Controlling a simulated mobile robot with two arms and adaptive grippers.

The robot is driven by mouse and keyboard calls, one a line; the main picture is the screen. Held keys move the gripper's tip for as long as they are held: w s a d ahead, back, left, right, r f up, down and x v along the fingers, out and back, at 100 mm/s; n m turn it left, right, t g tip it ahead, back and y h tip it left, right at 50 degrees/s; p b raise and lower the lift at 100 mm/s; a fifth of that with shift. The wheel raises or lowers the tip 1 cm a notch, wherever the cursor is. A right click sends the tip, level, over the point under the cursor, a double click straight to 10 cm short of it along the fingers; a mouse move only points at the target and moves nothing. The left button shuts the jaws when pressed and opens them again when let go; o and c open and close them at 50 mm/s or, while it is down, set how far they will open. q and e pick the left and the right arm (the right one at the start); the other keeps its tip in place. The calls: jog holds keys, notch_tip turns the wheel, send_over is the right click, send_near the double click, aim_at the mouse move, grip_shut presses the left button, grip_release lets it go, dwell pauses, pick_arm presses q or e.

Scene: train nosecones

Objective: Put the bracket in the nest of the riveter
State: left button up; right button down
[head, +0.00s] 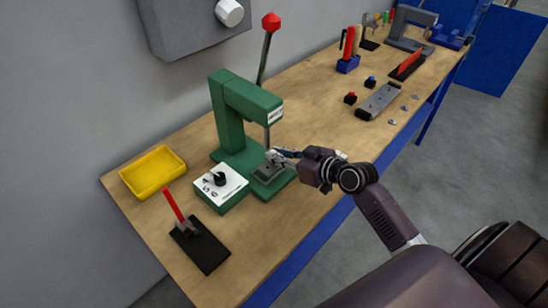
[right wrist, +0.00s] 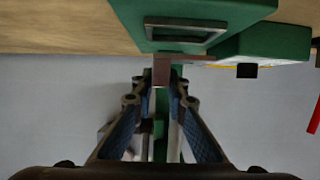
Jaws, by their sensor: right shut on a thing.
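The green riveter (head: 232,112) stands on the wooden bench. Its base carries a grey plate under the ram. In the right wrist view a grey rectangular frame, which looks like the nest (right wrist: 207,38), sits on the green base. My right gripper (head: 277,156) is at the riveter's base, near the ram. In the right wrist view its fingertips (right wrist: 162,78) are shut on a small brownish-grey piece, the bracket (right wrist: 161,72), close to the nest's edge. I cannot tell whether the bracket touches the nest. In the head view the fingers hide the bracket. My left gripper is not in view.
A white-topped control box (head: 230,183) adjoins the riveter's base. A yellow tray (head: 153,186) and a black plate with a red handle (head: 207,250) lie to the left. A long grey fixture (head: 379,102) and small parts lie farther along the bench.

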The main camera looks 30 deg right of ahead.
jog(key=shift+w+a+r, duration=0.1)
jog(key=shift+w+a, duration=0.05)
jog(key=shift+w, duration=0.1)
jog(key=f, duration=0.1)
jog(key=f+p, duration=0.1)
jog(key=shift+w+a+f, duration=0.1)
jog(key=shift+w+f, duration=0.25)
jog(key=shift+f, duration=0.5)
jog(key=shift+f+b, duration=0.2)
jog(key=shift+b, duration=0.1)
jog(key=c, duration=1.9)
grip_release()
jog(key=shift+r, duration=0.1)
jog(key=shift+r, duration=0.15)
